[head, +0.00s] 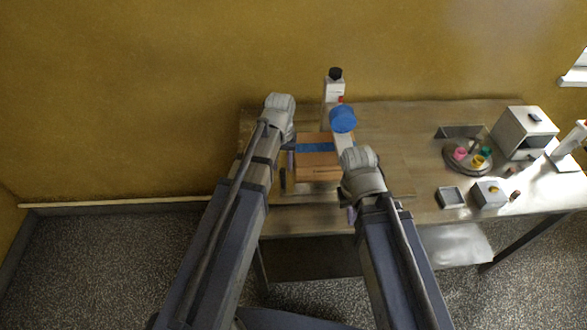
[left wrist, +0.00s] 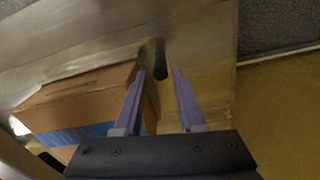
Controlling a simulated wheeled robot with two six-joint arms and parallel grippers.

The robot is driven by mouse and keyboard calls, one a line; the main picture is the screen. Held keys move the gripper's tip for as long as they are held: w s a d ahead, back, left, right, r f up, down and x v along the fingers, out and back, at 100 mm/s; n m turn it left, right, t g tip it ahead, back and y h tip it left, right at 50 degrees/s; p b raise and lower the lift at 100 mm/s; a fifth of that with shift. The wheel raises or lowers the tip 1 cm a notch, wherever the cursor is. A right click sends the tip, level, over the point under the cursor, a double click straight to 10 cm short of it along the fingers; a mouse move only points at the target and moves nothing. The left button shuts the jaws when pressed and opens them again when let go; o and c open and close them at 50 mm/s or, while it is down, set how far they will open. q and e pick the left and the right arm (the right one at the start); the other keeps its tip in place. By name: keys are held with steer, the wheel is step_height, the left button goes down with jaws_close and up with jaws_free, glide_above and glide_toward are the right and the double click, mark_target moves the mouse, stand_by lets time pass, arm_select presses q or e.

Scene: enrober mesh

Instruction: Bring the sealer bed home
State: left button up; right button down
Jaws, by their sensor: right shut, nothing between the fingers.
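The sealer stands on the left part of the table, with a white column (head: 334,91), a black cap and a blue round part (head: 342,119). A brown carton (head: 318,173) with a blue band sits at it; it also shows in the left wrist view (left wrist: 85,97). A dark upright knob or handle (head: 283,179) is left of the carton; a dark rounded piece (left wrist: 160,60) shows beyond my left fingertips. My left gripper (left wrist: 155,72) is open and empty, beside the carton. My right gripper (head: 351,214) is shut, at the carton's right front. The bed under the carton is mostly hidden.
On the right of the table (head: 410,165) are a round tray (head: 467,167) with coloured cups, a white box machine (head: 525,135), a small grey tray (head: 451,197) and a grey block (head: 489,195). The wall is close behind.

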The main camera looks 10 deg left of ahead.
mark_target(283, 178)
arm_select(q)
steer(key=shift+w, duration=0.25)
step_height(283, 178, down, 8)
steer(key=b, duration=0.8)
steer(key=shift+r, duration=0.1)
steer(key=shift+c, duration=0.3)
jaws_close()
stand_by(0.8)
